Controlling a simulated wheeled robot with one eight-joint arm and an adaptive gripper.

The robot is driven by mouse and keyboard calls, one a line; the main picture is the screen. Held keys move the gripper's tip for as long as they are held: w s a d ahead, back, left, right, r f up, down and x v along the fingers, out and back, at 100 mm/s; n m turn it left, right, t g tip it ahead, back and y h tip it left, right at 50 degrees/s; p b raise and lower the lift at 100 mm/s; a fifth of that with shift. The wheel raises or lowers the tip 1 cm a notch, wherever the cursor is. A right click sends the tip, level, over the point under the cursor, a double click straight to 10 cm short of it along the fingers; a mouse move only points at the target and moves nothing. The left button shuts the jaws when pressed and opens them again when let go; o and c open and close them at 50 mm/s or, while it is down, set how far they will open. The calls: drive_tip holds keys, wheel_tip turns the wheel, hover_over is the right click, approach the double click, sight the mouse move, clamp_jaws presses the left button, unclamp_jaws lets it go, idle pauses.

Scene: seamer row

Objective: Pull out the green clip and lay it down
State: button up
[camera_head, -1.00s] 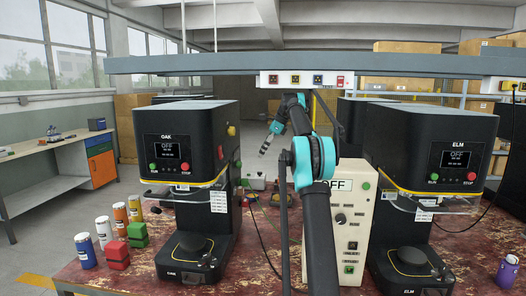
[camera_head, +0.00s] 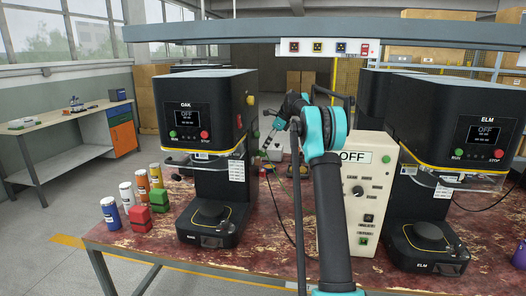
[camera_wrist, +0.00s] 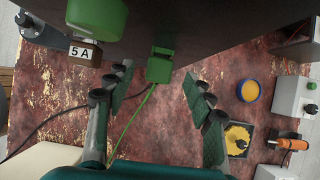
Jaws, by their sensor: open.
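In the wrist view a small green piece (camera_wrist: 160,68) with a thin green cord sits against a dark machine body. It looks like the green clip. A larger rounded green part (camera_wrist: 97,14) is at the top left, and I cannot tell if it belongs with it. My gripper (camera_wrist: 157,75) is open, with one finger on each side of the small green piece in the picture. I see no contact, and the depth gap is unclear. In the head view my gripper (camera_head: 268,143) is just right of the OAK machine (camera_head: 205,115). The clip is not clear there.
A "5 A" block (camera_wrist: 84,53) is left of the fingers. A yellow-topped round part (camera_wrist: 249,91) and an orange-handled tool (camera_wrist: 288,144) lie to the right. The ELM machine (camera_head: 450,120) and a cream control box (camera_head: 355,215) flank my arm. Worn red table (camera_wrist: 60,130) shows below the gripper.

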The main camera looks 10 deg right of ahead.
drive_tip(key=shift+x, duration=1.7)
drive_tip(key=shift+c, duration=0.2)
drive_tip(key=c, duration=1.2)
clamp_jaws()
drive_tip(key=shift+d, duration=0.1)
drive_tip(key=shift+s+d, duration=0.2)
drive_tip(key=shift+d, duration=0.25)
drive_tip(key=shift+s+d, duration=0.2)
drive_tip(key=shift+d, duration=0.45)
drive_tip(key=shift+s+d, duration=0.1)
drive_tip(key=shift+d, duration=0.2)
drive_tip(key=shift+s+d, duration=0.25)
drive_tip(key=shift+d, duration=0.4)
